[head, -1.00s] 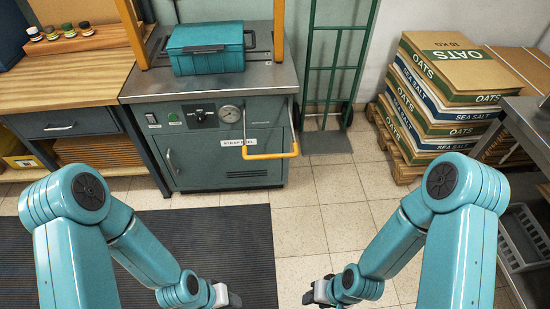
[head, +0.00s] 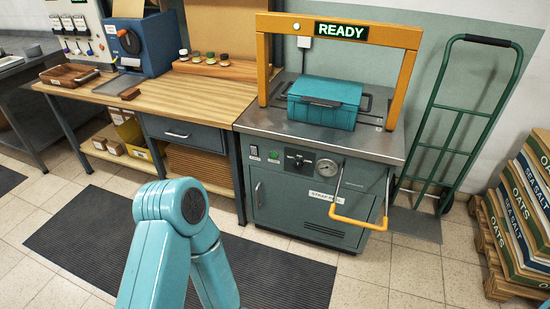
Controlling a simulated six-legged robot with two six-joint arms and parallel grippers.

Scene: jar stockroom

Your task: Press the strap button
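The strapping machine (head: 305,215) is a grey-green cabinet with a steel top. An orange arch (head: 262,62) stands over it, with a lit green READY sign (head: 341,31). A teal case (head: 325,102) sits closed on the top under the arch. The front panel holds a white rocker switch (head: 254,151), a small green button (head: 275,154), a black knob (head: 298,160) and a round gauge (head: 327,168). Small labels there are too small to read. My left arm shows in front at lower left, but both grippers are out of view.
A wooden workbench (head: 200,92) with jars and a blue box (head: 146,44) adjoins the machine's left. A yellow-gripped handle (head: 357,222) juts from its front. A green hand truck (head: 455,110) and stacked sacks (head: 520,215) stand right. A dark mat (head: 100,228) lies on the floor in front.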

